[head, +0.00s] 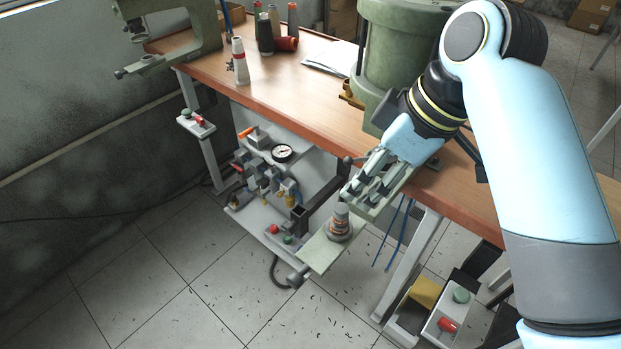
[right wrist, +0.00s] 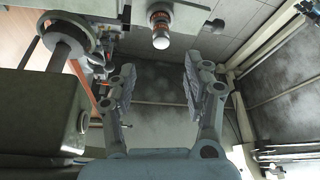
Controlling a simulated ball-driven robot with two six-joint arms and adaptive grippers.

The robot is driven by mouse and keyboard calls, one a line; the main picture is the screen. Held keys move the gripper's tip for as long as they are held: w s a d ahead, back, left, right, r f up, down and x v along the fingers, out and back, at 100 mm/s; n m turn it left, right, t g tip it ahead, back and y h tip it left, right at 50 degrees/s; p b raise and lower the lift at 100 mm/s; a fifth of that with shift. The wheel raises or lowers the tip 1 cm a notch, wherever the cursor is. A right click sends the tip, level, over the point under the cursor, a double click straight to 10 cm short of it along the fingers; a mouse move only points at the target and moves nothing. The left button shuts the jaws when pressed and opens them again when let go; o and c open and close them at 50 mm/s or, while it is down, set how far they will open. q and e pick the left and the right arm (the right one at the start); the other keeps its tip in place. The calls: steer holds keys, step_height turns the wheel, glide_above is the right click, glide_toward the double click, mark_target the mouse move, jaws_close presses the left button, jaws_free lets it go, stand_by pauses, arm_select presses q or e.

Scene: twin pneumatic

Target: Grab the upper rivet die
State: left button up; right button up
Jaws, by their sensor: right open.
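A small grey cylindrical die with orange-red bands (head: 341,220) stands on a pale green plate (head: 318,252) that juts out in front of the bench. I take it for the upper rivet die. It also shows at the top of the right wrist view (right wrist: 160,28), beyond the fingertips. My right gripper (head: 360,186) is just above and behind the die in the head view. Its two fingers show apart in the right wrist view (right wrist: 160,66), with nothing between them. My left gripper is in neither view.
The wooden bench (head: 290,105) holds a large green machine body (head: 395,50) close to my right arm. A panel with a pressure gauge (head: 282,153) is below the bench edge.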

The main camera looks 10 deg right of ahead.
steer(key=r, duration=0.1)
glide_above(341, 208)
steer(key=d, duration=0.2)
steer(key=f, duration=0.4)
steer(key=shift+s+a+p, duration=0.2)
steer(key=shift+s+p, duration=0.1)
steer(key=shift+a+f, duration=0.15)
steer(key=shift+f, duration=0.5)
steer(key=p+x, duration=0.1)
steer(key=x, duration=0.4)
steer(key=shift+s, duration=0.2)
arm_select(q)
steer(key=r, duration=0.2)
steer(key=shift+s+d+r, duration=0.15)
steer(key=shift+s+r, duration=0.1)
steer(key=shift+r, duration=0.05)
arm_select(e)
jaws_close()
